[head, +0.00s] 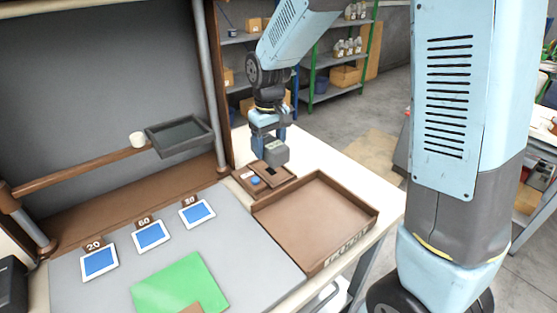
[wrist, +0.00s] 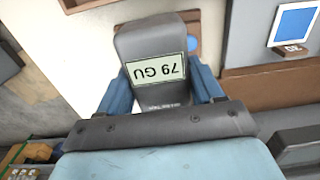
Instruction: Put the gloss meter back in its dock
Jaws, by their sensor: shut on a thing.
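The gloss meter (head: 276,153) is a grey block held between the blue fingers of my gripper (head: 268,138). In the wrist view the gloss meter (wrist: 150,50) has a pale display reading "79 GU", upside down in the picture. My gripper (wrist: 162,90) is shut on it, a finger on each side. A small brown block (head: 284,184) with a dark recess and a blue spot, apparently the dock, sits on the bench just below the meter. The meter overlaps its back right part in the head view; I cannot tell whether they touch.
A brown open tray (head: 315,222) lies empty in front right of the dock.

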